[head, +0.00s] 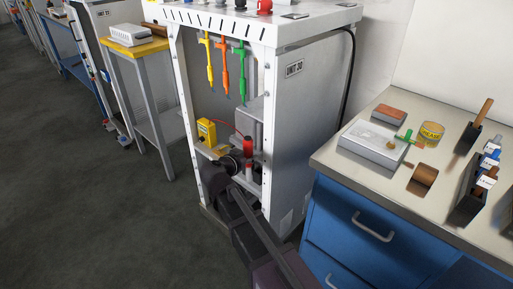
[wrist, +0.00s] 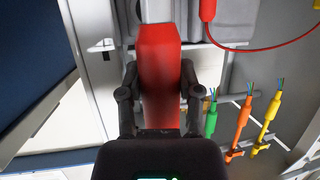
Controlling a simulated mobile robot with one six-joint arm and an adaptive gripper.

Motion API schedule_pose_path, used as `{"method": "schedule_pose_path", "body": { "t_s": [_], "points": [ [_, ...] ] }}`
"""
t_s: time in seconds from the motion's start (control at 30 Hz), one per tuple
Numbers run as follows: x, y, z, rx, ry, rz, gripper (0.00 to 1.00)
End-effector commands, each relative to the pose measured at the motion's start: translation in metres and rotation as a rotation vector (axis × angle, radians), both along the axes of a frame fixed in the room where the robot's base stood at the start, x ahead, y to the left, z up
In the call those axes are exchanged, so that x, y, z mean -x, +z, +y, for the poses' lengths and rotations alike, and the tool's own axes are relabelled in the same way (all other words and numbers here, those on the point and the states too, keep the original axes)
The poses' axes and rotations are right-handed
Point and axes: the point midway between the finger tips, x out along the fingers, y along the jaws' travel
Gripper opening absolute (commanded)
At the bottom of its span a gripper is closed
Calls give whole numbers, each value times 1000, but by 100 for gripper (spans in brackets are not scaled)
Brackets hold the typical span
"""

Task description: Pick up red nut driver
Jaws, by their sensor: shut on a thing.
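The red nut driver (wrist: 160,72) is a long red block-like shape in the wrist view. It runs up the middle of the picture, between the two dark fingers of my gripper (wrist: 159,97). My gripper is shut on it, with one finger at each side. Its lower end is hidden by the gripper body. In the head view my gripper is small and dark, inside the open front of the white cabinet (head: 299,115). Two red pieces show by it there, and I cannot tell which one is held.
Yellow (head: 209,66), orange (head: 224,74) and green (head: 241,74) tools hang inside the cabinet. A yellow box (head: 206,131) stands on its shelf, with a red lead. A cabled red piece (wrist: 208,9) is near the held driver. A blue-drawer bench (head: 347,224) stands at right.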

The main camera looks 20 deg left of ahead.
Motion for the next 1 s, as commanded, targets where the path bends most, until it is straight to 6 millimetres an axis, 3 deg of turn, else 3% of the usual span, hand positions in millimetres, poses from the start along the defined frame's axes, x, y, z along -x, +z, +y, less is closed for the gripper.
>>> {"method": "schedule_pose_path", "body": {
  "t_s": [0.1, 0.4, 0.7, 1.0],
  "points": [
    [30, 0, 4, 1, 3, -1, 0],
    [79, 0, 15, 2, 2, -2, 0],
    [100, 0, 20, 0, 0, -1, 0],
    [102, 0, 20, 1, -1, -1, 0]
  ]
}}
